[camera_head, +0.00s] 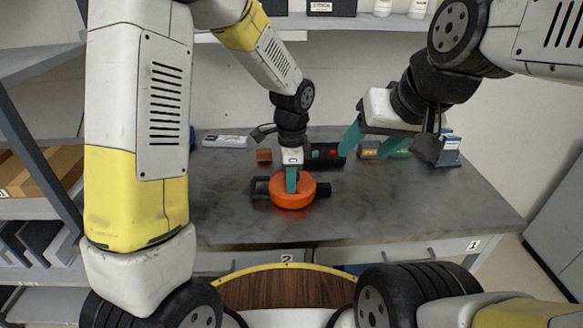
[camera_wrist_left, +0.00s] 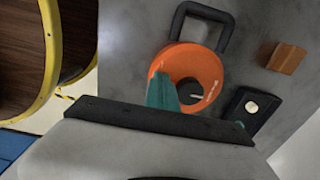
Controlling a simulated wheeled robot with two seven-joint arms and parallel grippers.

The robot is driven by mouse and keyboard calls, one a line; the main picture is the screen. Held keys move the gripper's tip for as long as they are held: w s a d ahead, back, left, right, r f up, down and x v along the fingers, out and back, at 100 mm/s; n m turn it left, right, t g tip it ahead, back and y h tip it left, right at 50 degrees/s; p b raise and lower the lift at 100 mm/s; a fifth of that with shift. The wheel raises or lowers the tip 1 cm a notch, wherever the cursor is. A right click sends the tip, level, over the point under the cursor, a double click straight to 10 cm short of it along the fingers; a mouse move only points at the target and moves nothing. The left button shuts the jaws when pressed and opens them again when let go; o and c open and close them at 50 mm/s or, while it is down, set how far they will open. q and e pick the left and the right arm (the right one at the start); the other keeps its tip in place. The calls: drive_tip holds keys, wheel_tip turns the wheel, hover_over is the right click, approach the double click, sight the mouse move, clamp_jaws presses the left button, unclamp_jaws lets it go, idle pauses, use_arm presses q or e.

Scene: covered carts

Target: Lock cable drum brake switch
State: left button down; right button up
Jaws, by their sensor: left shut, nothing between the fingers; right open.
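The orange cable drum (camera_head: 292,202) lies on the grey table, with a black handle (camera_head: 260,188) on its left and a black part on its right. It also shows in the left wrist view (camera_wrist_left: 205,65), where its dark round hub (camera_wrist_left: 190,92) bears a small pale mark, perhaps the brake switch. My left gripper (camera_head: 291,187) is shut and empty, pointing down over the drum's face; its teal fingertips partly cover the hub. I cannot tell whether they touch it. My right gripper (camera_head: 375,143) is open and empty above the table, right of and behind the drum.
Behind the drum are a brown block (camera_head: 264,155), a black device with a red part (camera_head: 327,152), and small boxes under my right gripper. A white item (camera_head: 224,141) lies at the back left. The table (camera_head: 430,205) is clear at front and right. Shelves (camera_head: 45,175) stand left.

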use_arm(q)
drive_tip(key=shift+s+a+f, duration=0.15)
drive_tip(key=shift+a+f, duration=0.25)
drive_tip(key=shift+f, duration=0.15)
idle(0.4)
drive_tip(key=shift+d, duration=0.8)
drive_tip(key=shift+d+r, duration=0.25)
drive_tip(key=shift+r, duration=0.2)
wheel_tip(320, 180, up, 14)
drive_tip(key=shift+w+a+r, duration=0.15)
drive_tip(key=shift+w+a, duration=0.15)
drive_tip(key=shift+a, duration=0.1)
drive_tip(key=shift+d, duration=0.1)
drive_tip(key=shift+s+d+y, duration=0.1)
drive_tip(key=shift+d+y, duration=0.5)
drive_tip(key=shift+d, duration=0.7)
drive_tip(key=f, duration=0.4)
drive_tip(key=a+f, duration=0.1)
drive_tip(key=f, duration=0.8)
drive_tip(key=shift+a+f, duration=0.3)
drive_tip(key=shift+f, duration=0.1)
